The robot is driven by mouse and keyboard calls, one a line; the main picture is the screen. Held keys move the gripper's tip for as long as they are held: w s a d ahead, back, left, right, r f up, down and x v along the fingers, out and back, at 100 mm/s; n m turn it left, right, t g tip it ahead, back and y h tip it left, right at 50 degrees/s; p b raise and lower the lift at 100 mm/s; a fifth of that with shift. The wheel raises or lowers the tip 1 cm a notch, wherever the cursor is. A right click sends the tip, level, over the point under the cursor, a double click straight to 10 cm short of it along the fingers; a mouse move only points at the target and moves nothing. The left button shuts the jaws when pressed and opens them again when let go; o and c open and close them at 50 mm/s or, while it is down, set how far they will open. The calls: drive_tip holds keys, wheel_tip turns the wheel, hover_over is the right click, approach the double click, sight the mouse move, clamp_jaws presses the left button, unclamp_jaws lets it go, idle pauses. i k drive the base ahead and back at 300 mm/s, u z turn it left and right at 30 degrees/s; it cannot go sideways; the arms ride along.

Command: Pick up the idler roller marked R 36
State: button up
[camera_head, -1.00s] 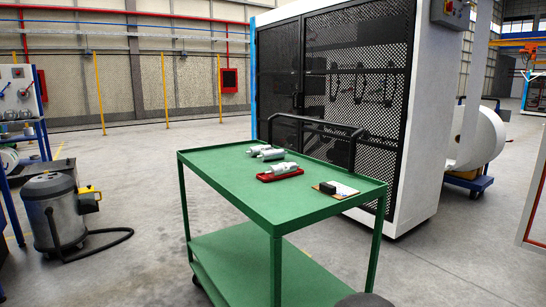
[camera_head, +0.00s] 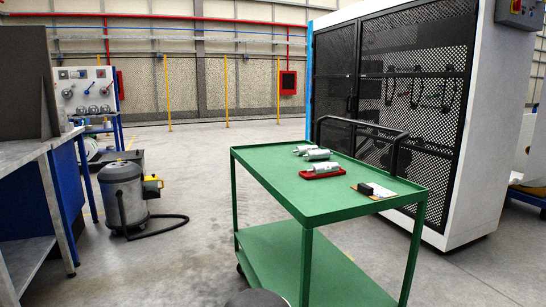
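Several pale grey rollers lie on the top of a green cart (camera_head: 285,185). One roller (camera_head: 326,168) rests in a red tray (camera_head: 308,174) near the middle of the cart top. Another roller (camera_head: 317,154) lies just behind it, and a smaller-looking one (camera_head: 302,149) lies further back. The markings on the rollers are too small to read, so I cannot tell which is R 36. My gripper is not in view.
A black block (camera_head: 365,189) and a paper lie at the cart's right. A vacuum cleaner (camera_head: 125,198) with a hose stands on the floor left of the cart. A grey-topped workbench (camera_head: 28,147) is at the left. A white mesh-doored cabinet (camera_head: 475,130) stands behind.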

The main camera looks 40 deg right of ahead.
sight(316, 155)
drive_tip(key=u, duration=0.05)
drive_tip(key=i, duration=3.15)
drive_tip(key=z, duration=3)
